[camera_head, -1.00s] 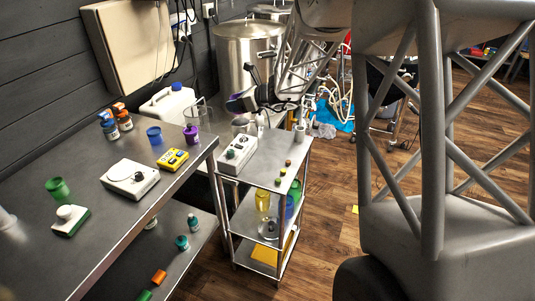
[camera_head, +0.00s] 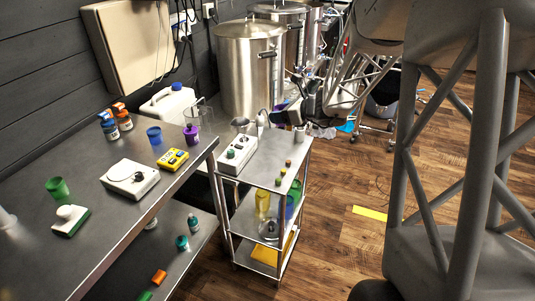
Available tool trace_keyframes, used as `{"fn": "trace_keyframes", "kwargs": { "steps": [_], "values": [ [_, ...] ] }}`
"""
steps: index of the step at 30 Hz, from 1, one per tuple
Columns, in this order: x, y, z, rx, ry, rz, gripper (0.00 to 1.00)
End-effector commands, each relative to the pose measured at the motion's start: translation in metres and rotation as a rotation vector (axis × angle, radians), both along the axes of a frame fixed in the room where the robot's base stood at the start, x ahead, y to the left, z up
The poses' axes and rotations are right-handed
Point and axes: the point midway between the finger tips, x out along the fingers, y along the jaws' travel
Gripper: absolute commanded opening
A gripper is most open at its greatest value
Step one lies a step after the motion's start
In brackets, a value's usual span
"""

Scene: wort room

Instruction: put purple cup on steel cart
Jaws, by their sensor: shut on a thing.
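My gripper (camera_head: 286,112) is above the far end of the steel cart. It is shut on the purple cup (camera_head: 277,108), which shows as a small, tilted purple shape at the jaws and is partly hidden by them. The steel cart (camera_head: 262,168) stands right of the bench, with a top shelf and lower shelves. The cup appears held over the back of the top shelf; its exact height above it is hard to tell.
The middle of the top is bare. The bench (camera_head: 100,225) holds a purple container (camera_head: 192,134), blue cup (camera_head: 154,136) and green cup (camera_head: 58,189). Steel tanks (camera_head: 247,75) stand behind.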

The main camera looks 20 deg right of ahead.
Motion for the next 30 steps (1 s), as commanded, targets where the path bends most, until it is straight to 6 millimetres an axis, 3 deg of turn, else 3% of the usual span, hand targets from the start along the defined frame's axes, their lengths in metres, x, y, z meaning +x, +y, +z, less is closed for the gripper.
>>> {"fn": "trace_keyframes", "kwargs": {
  "steps": [8, 19, 24, 30],
  "values": [
    [0.0, 0.0, -0.051, 0.001, 0.004, 0.0, 0.32],
    [0.0, 0.0, -0.138, 0.001, 0.004, 0.0, 0.32],
    [0.0, 0.0, -0.157, 0.001, 0.001, -0.001, 0.32],
    [0.0, 0.0, -0.164, -0.001, -0.001, 0.0, 0.32]
  ]
}}
